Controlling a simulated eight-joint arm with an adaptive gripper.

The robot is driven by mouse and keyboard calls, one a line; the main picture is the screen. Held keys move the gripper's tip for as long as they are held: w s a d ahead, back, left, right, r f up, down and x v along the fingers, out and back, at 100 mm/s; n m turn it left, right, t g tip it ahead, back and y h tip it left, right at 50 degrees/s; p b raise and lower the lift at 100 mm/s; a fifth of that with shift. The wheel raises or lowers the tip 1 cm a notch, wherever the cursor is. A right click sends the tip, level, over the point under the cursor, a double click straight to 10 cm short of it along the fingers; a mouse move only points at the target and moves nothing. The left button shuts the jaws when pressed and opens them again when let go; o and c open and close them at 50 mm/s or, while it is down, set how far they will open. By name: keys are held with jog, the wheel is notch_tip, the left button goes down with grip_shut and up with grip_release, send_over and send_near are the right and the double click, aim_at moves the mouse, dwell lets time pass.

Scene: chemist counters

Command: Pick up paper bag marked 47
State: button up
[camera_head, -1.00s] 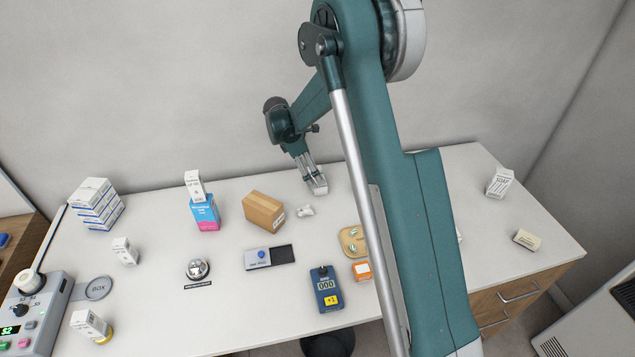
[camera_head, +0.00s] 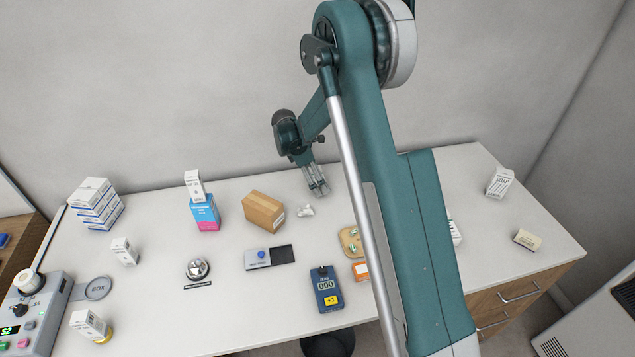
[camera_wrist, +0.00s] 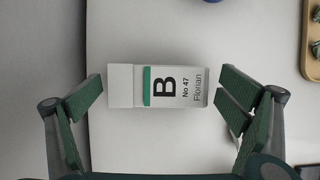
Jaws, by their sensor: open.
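My gripper (camera_wrist: 161,80) is open, with one finger beyond each end of the bag and no visible contact. In the head view my gripper (camera_head: 319,192) is over the back of the counter. A small white item (camera_head: 305,211) just in front of its fingertips seems to be this bag, but its mark is unreadable there.
A brown box (camera_head: 263,211) stands left of my gripper. The wall is close behind.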

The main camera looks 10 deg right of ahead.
dwell(0.4)
jog(key=c, duration=1.1)
jog(key=shift+r, duration=0.1)
jog(key=shift+r, duration=4.95)
